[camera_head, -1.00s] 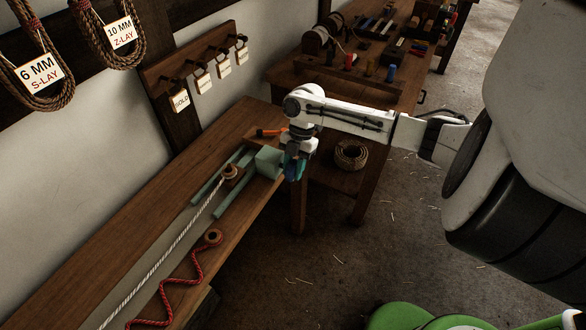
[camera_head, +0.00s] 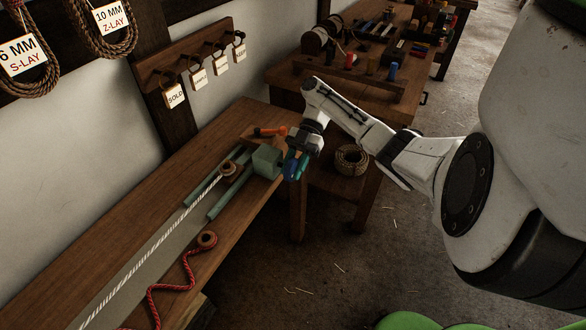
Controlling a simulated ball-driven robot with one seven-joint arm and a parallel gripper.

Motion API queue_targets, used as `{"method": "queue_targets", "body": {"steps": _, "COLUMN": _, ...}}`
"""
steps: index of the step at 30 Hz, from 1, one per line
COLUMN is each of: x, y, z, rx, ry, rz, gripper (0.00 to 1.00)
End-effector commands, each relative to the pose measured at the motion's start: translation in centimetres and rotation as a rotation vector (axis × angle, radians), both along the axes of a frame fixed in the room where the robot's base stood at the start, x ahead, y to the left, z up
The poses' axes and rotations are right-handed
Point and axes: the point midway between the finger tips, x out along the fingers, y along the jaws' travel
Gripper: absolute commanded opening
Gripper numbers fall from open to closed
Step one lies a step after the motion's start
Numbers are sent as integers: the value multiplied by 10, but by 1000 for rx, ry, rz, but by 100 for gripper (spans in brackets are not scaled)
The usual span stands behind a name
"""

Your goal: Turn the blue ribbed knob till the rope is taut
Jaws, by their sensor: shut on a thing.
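The blue ribbed knob (camera_head: 289,169) is on the right end of a green block-like fitting (camera_head: 266,160) at the bench's front edge. My gripper (camera_head: 296,168) is shut on the knob, and its fingers hide part of it. A white twisted rope (camera_head: 160,240) runs from a wooden spool-like piece (camera_head: 228,169) between two green rails down toward the lower left. The rope looks straight along its visible length. How firmly it is stretched cannot be told.
A red rope (camera_head: 172,287) lies in loose curves on the wooden bench (camera_head: 95,248), ending at a small wooden ring (camera_head: 207,240). An orange-handled tool (camera_head: 270,131) lies behind the fitting. A coil of rope (camera_head: 351,158) sits under the other table (camera_head: 330,85).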

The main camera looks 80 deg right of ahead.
Motion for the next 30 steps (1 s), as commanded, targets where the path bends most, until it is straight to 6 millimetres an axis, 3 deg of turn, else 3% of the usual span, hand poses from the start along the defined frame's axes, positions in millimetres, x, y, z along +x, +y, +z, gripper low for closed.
{"method": "queue_targets", "body": {"steps": 15, "x": -1, "y": -1, "z": -1, "rx": 18, "ry": -2, "rz": -2, "gripper": 0}}
{"method": "queue_targets", "body": {"steps": 16, "x": -1, "y": -1, "z": -1, "rx": 18, "ry": -2, "rz": -2, "gripper": 31}}
{"method": "queue_targets", "body": {"steps": 22, "x": -1, "y": -1, "z": 0, "rx": 18, "ry": -3, "rz": -2, "gripper": 50}}
{"method": "queue_targets", "body": {"steps": 30, "x": -1, "y": -1, "z": 0, "rx": 19, "ry": -3, "rz": -1, "gripper": 51}}
